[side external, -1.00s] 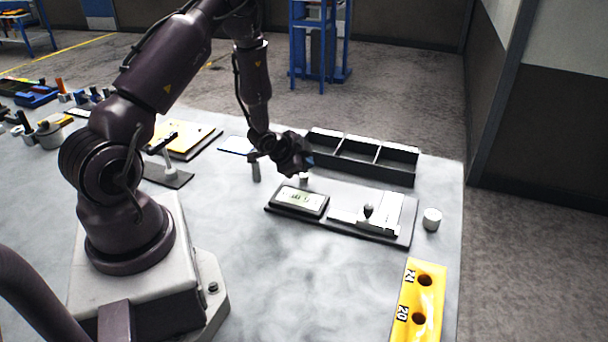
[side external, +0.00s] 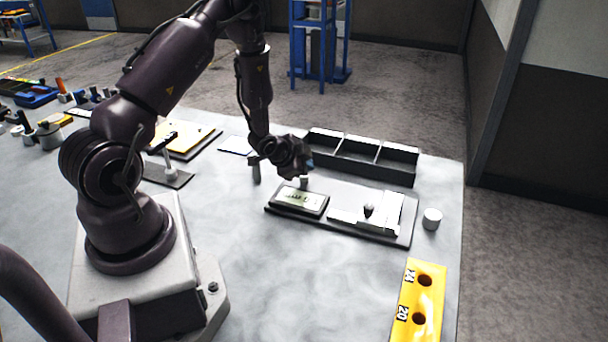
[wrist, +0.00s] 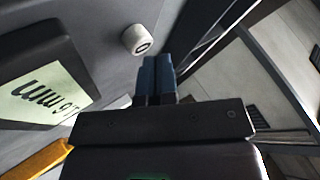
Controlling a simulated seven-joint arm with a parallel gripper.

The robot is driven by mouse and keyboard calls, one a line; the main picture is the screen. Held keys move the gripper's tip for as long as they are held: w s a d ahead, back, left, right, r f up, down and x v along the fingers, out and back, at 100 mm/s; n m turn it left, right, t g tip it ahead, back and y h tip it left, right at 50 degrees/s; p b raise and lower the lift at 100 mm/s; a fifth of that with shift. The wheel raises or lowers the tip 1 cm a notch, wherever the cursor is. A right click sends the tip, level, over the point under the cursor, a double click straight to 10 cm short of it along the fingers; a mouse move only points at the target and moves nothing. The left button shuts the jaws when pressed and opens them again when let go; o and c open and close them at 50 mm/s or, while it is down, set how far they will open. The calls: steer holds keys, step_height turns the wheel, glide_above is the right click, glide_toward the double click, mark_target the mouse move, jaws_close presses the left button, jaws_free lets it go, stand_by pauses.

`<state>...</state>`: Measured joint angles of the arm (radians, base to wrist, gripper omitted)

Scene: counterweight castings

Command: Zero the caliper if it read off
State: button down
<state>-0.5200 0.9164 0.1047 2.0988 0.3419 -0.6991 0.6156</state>
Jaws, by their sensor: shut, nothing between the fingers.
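The caliper rig lies on a dark base plate (side external: 345,228), with pale jaws (side external: 385,212) at its right end and a framed display (side external: 299,199) at its left. The display (wrist: 45,97) also shows in the wrist view, with "mm" legible and its digits partly cut off or unclear. A small white round knob (side external: 304,182) stands just behind the display; a white knob with a dark mark (wrist: 141,40) shows in the wrist view. My gripper (side external: 309,163) is above and behind the display, close to the knob. Its blue fingertips (wrist: 157,75) are together and empty; contact with the knob cannot be told.
A black divided tray (side external: 362,170) stands behind the rig. A white cylinder (side external: 432,218) is to its right, and a yellow block with holes (side external: 420,290) is at the front right. A yellow pad (side external: 185,137) lies to the left. The front middle of the table is clear.

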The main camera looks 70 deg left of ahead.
steer(key=shift+f, duration=0.45)
stand_by(0.5)
stand_by(0.3)
steer(key=shift+r, duration=0.85)
steer(key=shift+r, duration=2.55)
